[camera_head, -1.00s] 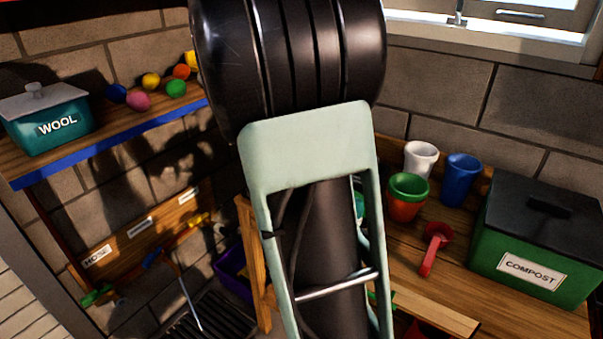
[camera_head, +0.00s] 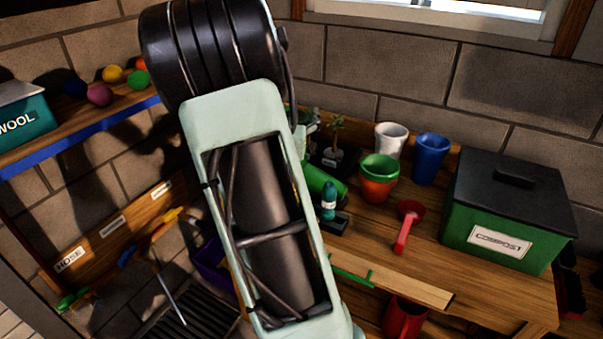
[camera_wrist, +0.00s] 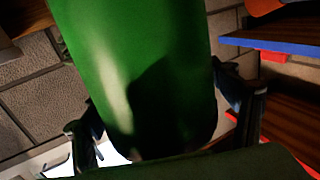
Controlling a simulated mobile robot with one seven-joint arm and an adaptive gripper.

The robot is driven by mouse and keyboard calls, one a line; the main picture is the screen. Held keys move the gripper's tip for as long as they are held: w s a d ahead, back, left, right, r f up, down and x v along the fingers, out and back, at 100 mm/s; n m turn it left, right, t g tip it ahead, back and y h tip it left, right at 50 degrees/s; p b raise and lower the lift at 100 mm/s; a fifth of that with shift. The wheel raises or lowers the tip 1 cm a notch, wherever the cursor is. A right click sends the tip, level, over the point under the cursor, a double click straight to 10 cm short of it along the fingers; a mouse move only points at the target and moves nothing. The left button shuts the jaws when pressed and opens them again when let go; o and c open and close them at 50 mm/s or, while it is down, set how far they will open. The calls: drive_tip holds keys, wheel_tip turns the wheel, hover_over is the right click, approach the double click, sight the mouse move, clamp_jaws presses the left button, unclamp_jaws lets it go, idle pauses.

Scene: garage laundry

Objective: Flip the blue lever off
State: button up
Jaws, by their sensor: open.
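The blue lever (camera_head: 127,257) shows small on the wooden board on the left wall in the head view, below the middle of three labels. A green lever (camera_head: 68,300) is to its lower left and a yellow-orange one (camera_head: 171,216) to its upper right. The lever's exact position is too small to tell. My gripper (camera_wrist: 165,120) is open in the wrist view, its dark fingers at either side of a large green rounded surface (camera_wrist: 125,60). I cannot tell whether they touch it. In the head view my arm hides the gripper. The blue lever is not recognisable in the wrist view.
A blue-edged shelf (camera_head: 84,139) with a teal WOOL box (camera_head: 22,118) and balls is above the levers. At right, a workbench (camera_head: 480,290) carries pots, a red scoop (camera_head: 405,228), a green cylinder (camera_head: 322,183) and a green COMPOST box (camera_head: 508,215). A dark grate (camera_head: 188,318) lies below.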

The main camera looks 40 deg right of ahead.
drive_tip(key=shift+c, duration=0.4)
clamp_jaws()
drive_tip(key=shift+r, duration=0.1)
